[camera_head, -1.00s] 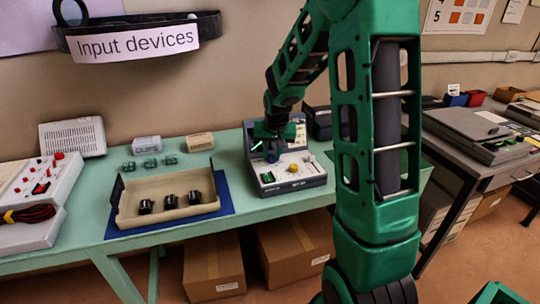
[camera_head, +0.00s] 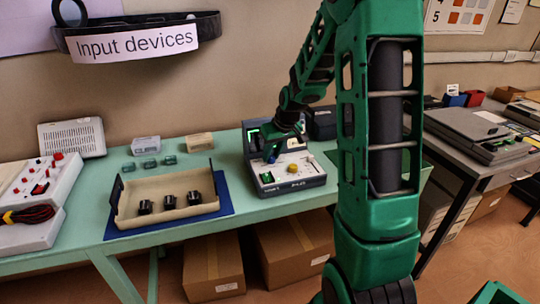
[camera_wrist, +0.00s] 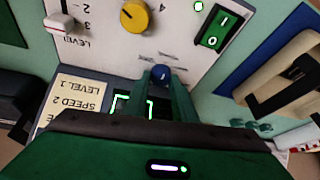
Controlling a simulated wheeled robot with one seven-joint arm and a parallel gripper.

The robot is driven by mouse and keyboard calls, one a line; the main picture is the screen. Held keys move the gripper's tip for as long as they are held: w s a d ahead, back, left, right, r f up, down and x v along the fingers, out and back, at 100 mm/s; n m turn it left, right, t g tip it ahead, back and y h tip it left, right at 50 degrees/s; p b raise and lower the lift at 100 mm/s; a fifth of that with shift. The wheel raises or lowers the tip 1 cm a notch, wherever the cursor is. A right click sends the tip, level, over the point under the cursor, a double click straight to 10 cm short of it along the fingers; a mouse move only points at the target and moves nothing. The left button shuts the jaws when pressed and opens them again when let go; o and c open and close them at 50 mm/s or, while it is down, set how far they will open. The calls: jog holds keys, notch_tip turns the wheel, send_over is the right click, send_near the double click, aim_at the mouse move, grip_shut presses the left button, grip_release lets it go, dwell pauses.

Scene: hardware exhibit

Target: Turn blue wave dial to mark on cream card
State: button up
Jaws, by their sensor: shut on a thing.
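The blue dial (camera_wrist: 161,75) sits on the pale face of a grey console (camera_head: 290,185) on the green table. My gripper (camera_wrist: 164,82) has its two green fingers on either side of the dial and is shut on it. In the head view my gripper (camera_head: 272,152) reaches down to the console's back left, partly covering the dial. The cream card (camera_wrist: 80,103) stands beside a dark display with bright green lines and reads "SPEED 2" and "LEVEL 1", upside down. The mark that the dial points to is too small to tell.
The console also has a yellow knob (camera_wrist: 134,15), a green rocker switch (camera_wrist: 213,33) and a white slider (camera_wrist: 58,24). A beige tray (camera_head: 165,216) with black knobs lies on a blue mat to the left. A dark box (camera_head: 321,122) stands behind right.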

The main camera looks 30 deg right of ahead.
jog(key=shift+w, duration=0.1)
jog(key=o, duration=0.8)
jog(key=shift+c, duration=0.2)
jog(key=shift+r, duration=0.1)
jog(key=v, duration=1)
jog(key=shift+r, duration=0.3)
jog(key=s+a+m+g, duration=0.2)
jog(key=s, duration=1.4)
jog(key=s+a+f+m+g, duration=0.1)
jog(key=s+a+m+g, duration=0.1)
jog(key=s, duration=1.4)
jog(key=shift+s+a+f+m+g, duration=0.2)
jog(key=shift+s+a+m+g, duration=0.1)
jog(key=shift+a+m, duration=0.5)
